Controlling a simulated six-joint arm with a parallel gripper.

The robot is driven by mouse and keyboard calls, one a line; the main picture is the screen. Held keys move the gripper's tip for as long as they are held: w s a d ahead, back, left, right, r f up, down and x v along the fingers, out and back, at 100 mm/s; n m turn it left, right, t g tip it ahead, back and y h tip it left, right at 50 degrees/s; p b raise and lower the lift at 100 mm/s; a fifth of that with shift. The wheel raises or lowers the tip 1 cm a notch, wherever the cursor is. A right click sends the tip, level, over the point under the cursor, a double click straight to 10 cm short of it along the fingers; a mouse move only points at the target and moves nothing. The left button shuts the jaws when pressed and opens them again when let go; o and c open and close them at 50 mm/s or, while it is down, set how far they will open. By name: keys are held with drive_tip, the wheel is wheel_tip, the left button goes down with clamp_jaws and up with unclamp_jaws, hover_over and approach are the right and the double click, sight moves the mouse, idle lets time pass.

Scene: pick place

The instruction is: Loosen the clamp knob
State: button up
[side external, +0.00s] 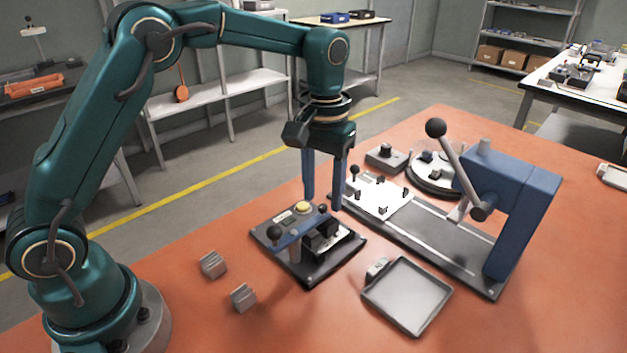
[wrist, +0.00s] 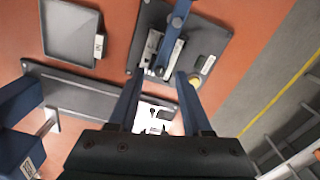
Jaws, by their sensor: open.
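A dark fixture plate (side external: 345,250) lies on the orange table and carries a blue clamp bar (side external: 298,233). A black ball knob (side external: 275,232) stands at the bar's near left end. My gripper (side external: 322,202) points down, open and empty, over the plate's far side.
A yellow button (side external: 303,207) sits on the plate. A blue press (side external: 520,205) with a long lever stands to the right, with a white plate (side external: 380,197) on its base. A shallow grey tray (side external: 408,297) lies in front. Two small grey blocks (side external: 213,264) (side external: 243,297) lie at left.

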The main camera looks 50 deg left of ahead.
sight(322, 206)
drive_tip(key=shift+r, duration=1.7)
drive_tip(key=shift+r, duration=0.1)
drive_tip(key=s+a+r+t, duration=0.2)
drive_tip(key=s+r+t, duration=0.2)
drive_tip(key=s+r, duration=0.5)
drive_tip(key=s+f+m+t, duration=0.1)
drive_tip(key=s+f+m, duration=0.1)
drive_tip(key=s+f, duration=0.4)
drive_tip(key=s, duration=0.3)
drive_tip(key=shift+a+f+m+t, duration=0.25)
drive_tip(key=shift+m+t, duration=0.05)
drive_tip(key=shift+m, duration=0.1)
